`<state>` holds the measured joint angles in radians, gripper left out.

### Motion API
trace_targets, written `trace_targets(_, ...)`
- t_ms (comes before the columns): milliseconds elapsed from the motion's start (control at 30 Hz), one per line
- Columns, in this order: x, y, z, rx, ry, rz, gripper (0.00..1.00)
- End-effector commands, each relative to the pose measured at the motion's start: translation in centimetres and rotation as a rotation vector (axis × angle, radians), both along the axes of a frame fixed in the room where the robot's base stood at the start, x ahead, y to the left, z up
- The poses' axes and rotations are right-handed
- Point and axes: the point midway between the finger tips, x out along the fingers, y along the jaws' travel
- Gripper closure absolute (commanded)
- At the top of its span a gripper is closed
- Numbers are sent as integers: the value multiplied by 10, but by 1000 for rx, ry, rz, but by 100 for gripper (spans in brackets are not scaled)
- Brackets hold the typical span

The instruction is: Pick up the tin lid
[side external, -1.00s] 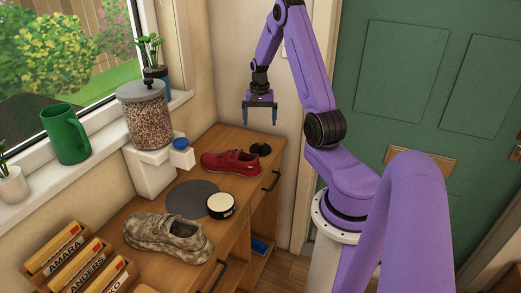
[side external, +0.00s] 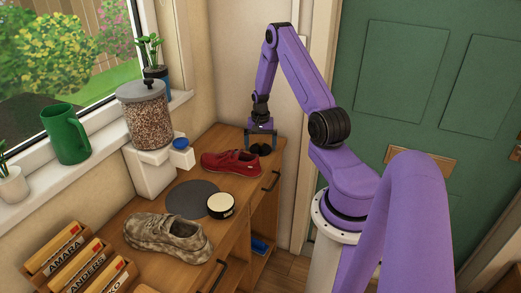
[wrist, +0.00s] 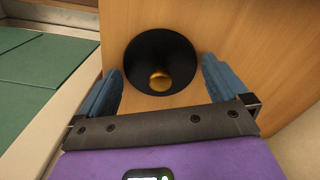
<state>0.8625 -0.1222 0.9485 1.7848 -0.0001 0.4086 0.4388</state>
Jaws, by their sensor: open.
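In the wrist view, my gripper (wrist: 162,66) is open with one blue finger on each side of the lid. I see nothing held. Whether the fingertips touch the lid or the wood is unclear.
The red shoe (side external: 230,163) lies just nearer than the lid. A round tin with a pale top (side external: 220,205), a grey mat (side external: 192,199) and a camouflage shoe (side external: 168,236) are nearer still. A seed-filled jar dispenser (side external: 144,112) stands at the wall side.

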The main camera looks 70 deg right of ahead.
Motion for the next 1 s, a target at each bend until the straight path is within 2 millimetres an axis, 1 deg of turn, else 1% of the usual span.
trace_targets(200, 0, 0, -1, -1, 0, 0, 0)
trace_targets(233, 0, 0, -1, -1, 0, 0, 6)
trace_targets(267, 0, 0, -1, -1, 0, 0, 16)
trace_targets(300, 0, 0, -1, -1, 0, 0, 29)
trace_targets(333, 0, 0, -1, -1, 0, 0, 39)
trace_targets(767, 0, 0, 1, -1, 0, 0, 39)
trace_targets(867, 0, 0, 6, -1, 0, 1, 39)
trace_targets(1000, 1, -1, 19, -2, -3, 1, 39)
